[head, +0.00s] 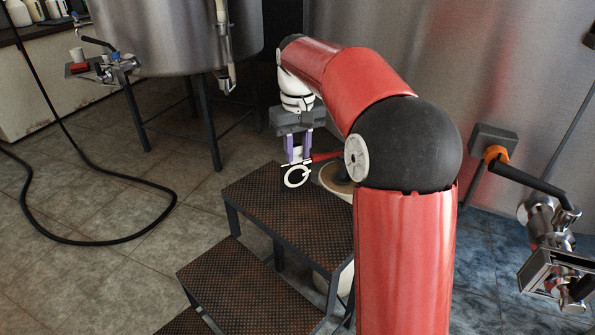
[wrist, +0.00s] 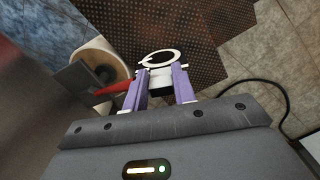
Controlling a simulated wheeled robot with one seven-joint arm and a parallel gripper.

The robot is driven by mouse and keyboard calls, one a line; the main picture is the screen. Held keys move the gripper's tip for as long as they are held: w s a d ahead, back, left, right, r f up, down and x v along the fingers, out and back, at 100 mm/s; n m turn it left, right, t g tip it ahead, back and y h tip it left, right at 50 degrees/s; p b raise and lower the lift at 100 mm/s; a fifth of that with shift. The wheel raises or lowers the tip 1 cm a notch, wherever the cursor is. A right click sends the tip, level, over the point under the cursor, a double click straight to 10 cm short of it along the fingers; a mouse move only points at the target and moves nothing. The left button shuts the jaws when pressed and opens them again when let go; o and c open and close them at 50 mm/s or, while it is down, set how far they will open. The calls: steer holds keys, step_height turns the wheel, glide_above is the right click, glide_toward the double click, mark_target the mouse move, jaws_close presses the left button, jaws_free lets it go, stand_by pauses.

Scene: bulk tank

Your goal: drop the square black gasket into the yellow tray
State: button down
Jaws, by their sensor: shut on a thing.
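My gripper (head: 298,160) is shut on a white ring (head: 288,181), held above the top step of a dark metal step stand. In the wrist view the ring (wrist: 177,56) sits at the tips of the purple fingers (wrist: 161,75), with a white and black part between them. I cannot make out a square black gasket in either view. I see no yellow tray either.
The step stand (head: 265,205) has brown textured treads. A red-handled thing (head: 326,157) and a round pale container (head: 338,180) are just right of the gripper. Steel tanks (head: 170,35) stand behind. A black hose (head: 90,242) lies on the open tiled floor at left.

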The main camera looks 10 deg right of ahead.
mark_target(296, 168)
steer(key=shift+f+b, duration=0.3)
steer(key=shift+f, duration=2.3)
steer(key=shift+f, duration=0.2)
steer(key=c, duration=1.1)
jaws_free()
steer(key=shift+c, duration=0.2)
steer(key=shift+r, duration=0.1)
